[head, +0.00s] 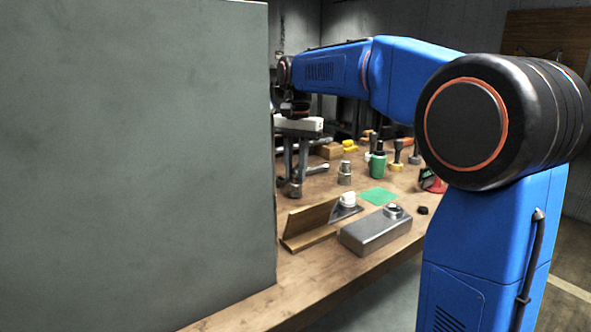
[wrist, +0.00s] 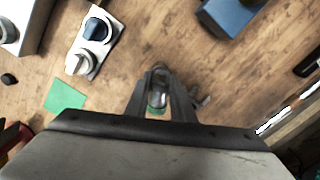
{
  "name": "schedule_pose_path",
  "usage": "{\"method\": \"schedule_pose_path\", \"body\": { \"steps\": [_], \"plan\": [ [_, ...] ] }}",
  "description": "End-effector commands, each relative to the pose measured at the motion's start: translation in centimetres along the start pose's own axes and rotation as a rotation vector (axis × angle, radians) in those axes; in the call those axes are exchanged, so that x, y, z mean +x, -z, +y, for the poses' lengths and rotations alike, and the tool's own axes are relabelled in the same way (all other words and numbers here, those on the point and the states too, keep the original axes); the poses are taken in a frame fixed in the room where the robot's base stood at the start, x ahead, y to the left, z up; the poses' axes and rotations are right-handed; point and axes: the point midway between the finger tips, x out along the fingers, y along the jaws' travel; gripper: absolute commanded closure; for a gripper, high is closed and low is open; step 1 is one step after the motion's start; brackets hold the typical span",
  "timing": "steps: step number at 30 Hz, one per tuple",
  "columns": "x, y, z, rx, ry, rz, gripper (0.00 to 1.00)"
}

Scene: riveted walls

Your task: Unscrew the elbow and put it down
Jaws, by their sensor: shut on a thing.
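My gripper (head: 294,176) points down over the bench in the head view, right beside the edge of the large grey panel. It also shows in the wrist view (wrist: 157,92), with its two dark fingers closed on a small grey metal fitting (wrist: 157,86), which looks like the elbow. The lower end of the elbow (head: 293,188) shows below the fingers. I cannot tell whether it touches the bench. A grey metal block with a round port (head: 376,232) stands on the near bench, apart from my gripper. A green square (head: 378,196) lies flat behind it.
The large grey panel (head: 135,160) hides the left of the bench. A metal fitting (head: 345,174), a green bottle (head: 377,165) and a black cap (head: 422,210) stand on the bench (head: 262,300). Its front corner is bare.

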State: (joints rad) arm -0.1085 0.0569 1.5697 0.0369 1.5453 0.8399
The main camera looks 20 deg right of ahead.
Motion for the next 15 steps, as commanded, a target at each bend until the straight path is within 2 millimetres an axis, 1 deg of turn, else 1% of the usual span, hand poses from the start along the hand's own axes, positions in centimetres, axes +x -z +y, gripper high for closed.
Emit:
{"method": "schedule_pose_path", "body": {
  "steps": [12,13,15],
  "plan": [
    [0.68,0.03,0.01,0.0,0.0,0.0,1.0],
    [0.65,0.03,0.0,0.0,0.0,0.0,0.71],
    [0.64,0.03,0.0,0.0,0.0,0.0,0.56]
  ]
}}
